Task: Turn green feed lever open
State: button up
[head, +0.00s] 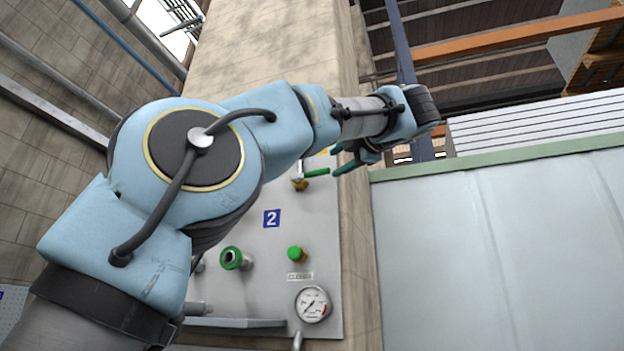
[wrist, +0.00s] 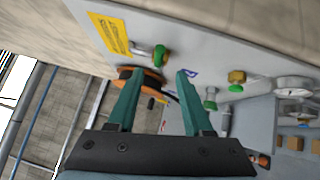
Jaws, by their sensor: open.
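The green feed lever (head: 316,172) sits on a brass valve near the top of the grey panel and points right in the head view. In the wrist view the lever (wrist: 161,55) shows end-on beyond my fingertips, in line with the gap between them. My gripper (head: 346,159) is open and empty, close to the lever's right end in the head view. Its two teal fingers (wrist: 160,73) stand apart in the wrist view. The lever appears to be outside the jaws; I cannot tell the exact distance.
The panel (head: 270,285) also carries a blue "2" sign (head: 271,218), a green-ringed coupling (head: 235,258), a green knob (head: 296,253) and a gauge (head: 312,304). A yellow label (wrist: 110,35) is near the lever. A pale wall (head: 490,250) stands right.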

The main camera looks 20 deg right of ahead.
aim_at(321, 170)
jog(key=w+p, duration=0.1)
jog(key=w, duration=0.1)
jog(key=w+r+p, duration=0.1)
jog(key=w, duration=0.2)
jog(key=w+p, duration=0.1)
jog(key=w, duration=0.2)
jog(key=shift+w+a+r, duration=0.2)
jog(key=shift+w+a, duration=0.05)
jog(key=shift+w+p, duration=0.4)
jog(key=shift+w, duration=0.45)
grip_shut()
dwell(0.4)
